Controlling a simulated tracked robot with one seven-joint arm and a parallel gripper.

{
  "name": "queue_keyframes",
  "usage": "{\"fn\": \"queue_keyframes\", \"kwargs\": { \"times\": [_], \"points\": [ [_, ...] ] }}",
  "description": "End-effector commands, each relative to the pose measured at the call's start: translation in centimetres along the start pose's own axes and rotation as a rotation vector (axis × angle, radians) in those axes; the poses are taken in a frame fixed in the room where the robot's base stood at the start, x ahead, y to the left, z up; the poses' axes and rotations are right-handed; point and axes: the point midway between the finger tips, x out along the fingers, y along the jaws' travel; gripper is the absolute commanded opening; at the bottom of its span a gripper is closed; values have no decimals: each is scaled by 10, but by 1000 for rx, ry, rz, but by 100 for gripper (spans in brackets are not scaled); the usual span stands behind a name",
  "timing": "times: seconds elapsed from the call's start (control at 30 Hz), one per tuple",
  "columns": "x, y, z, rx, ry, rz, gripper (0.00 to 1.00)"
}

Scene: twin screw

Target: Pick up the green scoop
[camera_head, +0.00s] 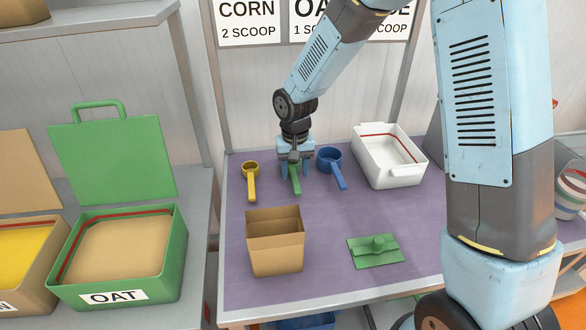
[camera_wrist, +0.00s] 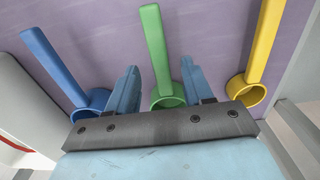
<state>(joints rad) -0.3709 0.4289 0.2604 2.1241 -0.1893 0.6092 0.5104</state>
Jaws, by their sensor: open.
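The green scoop (camera_head: 296,181) lies on the purple table top, between a yellow scoop and a blue scoop. In the wrist view the green scoop (camera_wrist: 154,50) has its handle pointing away and its cup close to my gripper's palm. My gripper (camera_wrist: 160,85) is open, with one blue finger on each side of the green scoop and visible gaps to it. In the head view my gripper (camera_head: 295,170) points down over the green scoop's cup, which it partly hides. I cannot tell the exact height of the fingertips.
The blue scoop (camera_head: 331,162) and yellow scoop (camera_head: 251,171) lie close on either side. A green OAT bin (camera_head: 165,285) is at left.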

Motion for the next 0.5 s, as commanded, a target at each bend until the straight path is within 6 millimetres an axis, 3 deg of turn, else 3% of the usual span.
{"fn": "queue_keyframes", "kwargs": {
  "times": [0.2,0.5],
  "points": [
    [30,-1,0,-1,-3,0,51],
    [39,0,0,0,0,-1,51]
  ]
}}
